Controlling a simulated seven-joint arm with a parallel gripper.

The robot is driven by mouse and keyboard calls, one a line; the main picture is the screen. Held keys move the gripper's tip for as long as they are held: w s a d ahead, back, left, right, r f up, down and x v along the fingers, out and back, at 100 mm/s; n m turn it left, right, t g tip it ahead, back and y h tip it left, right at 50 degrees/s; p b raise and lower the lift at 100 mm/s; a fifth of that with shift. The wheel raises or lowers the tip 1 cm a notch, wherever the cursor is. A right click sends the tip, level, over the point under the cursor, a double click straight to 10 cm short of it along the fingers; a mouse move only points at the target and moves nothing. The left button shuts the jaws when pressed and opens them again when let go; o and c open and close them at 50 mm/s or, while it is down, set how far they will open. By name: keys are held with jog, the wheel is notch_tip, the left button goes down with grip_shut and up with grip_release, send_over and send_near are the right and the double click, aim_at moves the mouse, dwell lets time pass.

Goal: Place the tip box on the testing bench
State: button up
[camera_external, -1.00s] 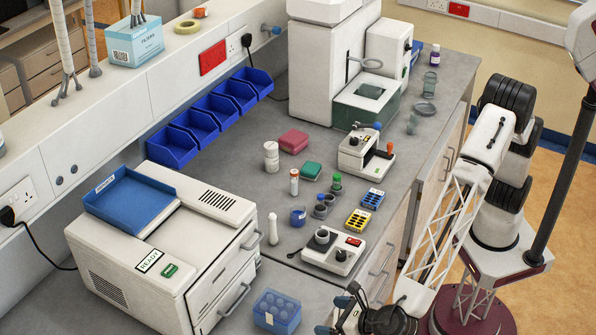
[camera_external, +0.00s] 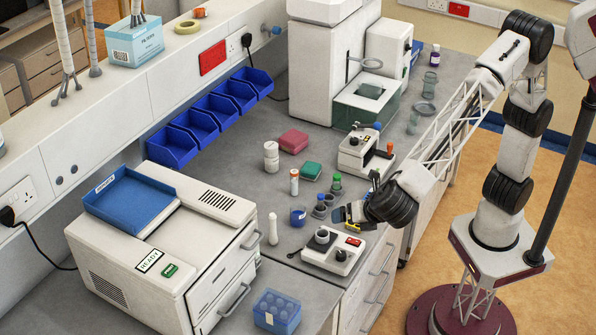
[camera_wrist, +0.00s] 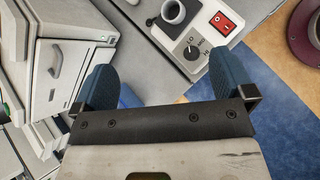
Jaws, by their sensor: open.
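My gripper (camera_external: 358,198) hangs over the front edge of the grey bench (camera_external: 235,177), its fingers spread and empty. In the wrist view my gripper (camera_wrist: 163,62) shows two blue fingers wide apart. No box is clearly labelled as the tip box. A translucent blue box with round tops inside (camera_external: 277,311) sits at the bench's near end, in front of the white cabinet.
A white stirrer device (camera_external: 334,252) with a red switch stands near my gripper; it also shows in the wrist view (camera_wrist: 185,40). The white cabinet (camera_external: 165,240) carries a blue tray (camera_external: 130,199). Bottles and small pots stand mid-bench.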

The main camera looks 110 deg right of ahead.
jog(key=s+d+r+m+g+y, duration=0.1)
jog(key=s+d+r+m+y, duration=0.1)
jog(key=s+d+m, duration=0.6)
jog(key=s+d+r+m+g+y, duration=0.15)
jog(key=s+d, duration=0.45)
jog(key=s, duration=0.6)
jog(key=s+d+f+m+y, duration=0.1)
jog(key=s+m, duration=0.3)
jog(key=s, duration=0.6)
jog(key=s+d+f+m+y, duration=0.2)
jog(key=s+d+m+y, duration=0.1)
jog(key=s, duration=0.7)
jog(key=shift+m+t, duration=0.45)
jog(key=shift+m, duration=0.2)
